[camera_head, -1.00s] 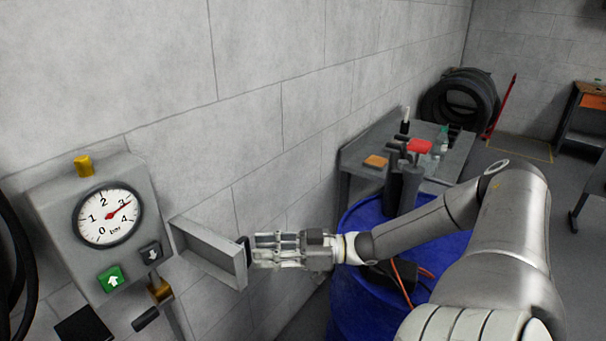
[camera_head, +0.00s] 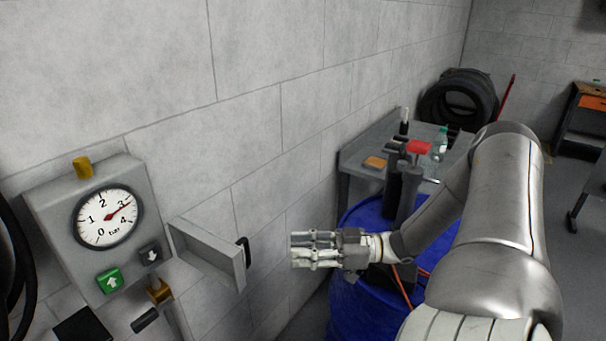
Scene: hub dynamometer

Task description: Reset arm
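My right arm (camera_head: 490,215) comes in from the right side of the head view, bent at the elbow. My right gripper (camera_head: 303,250) points left, in front of the wall and beside the blue drum. A clear gap separates it from the grey bracket (camera_head: 210,255) with a black handle (camera_head: 244,252) on the wall. I see nothing held, but the fingers are seen from the side and their spacing is unclear. My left gripper is out of view.
A grey gauge box (camera_head: 85,235) with green and dark arrow buttons hangs at left. A blue drum (camera_head: 345,300) stands below my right gripper, with dark cylinders (camera_head: 401,185) behind it. A grey bench (camera_head: 357,150) and stacked tyres (camera_head: 458,95) stand farther back.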

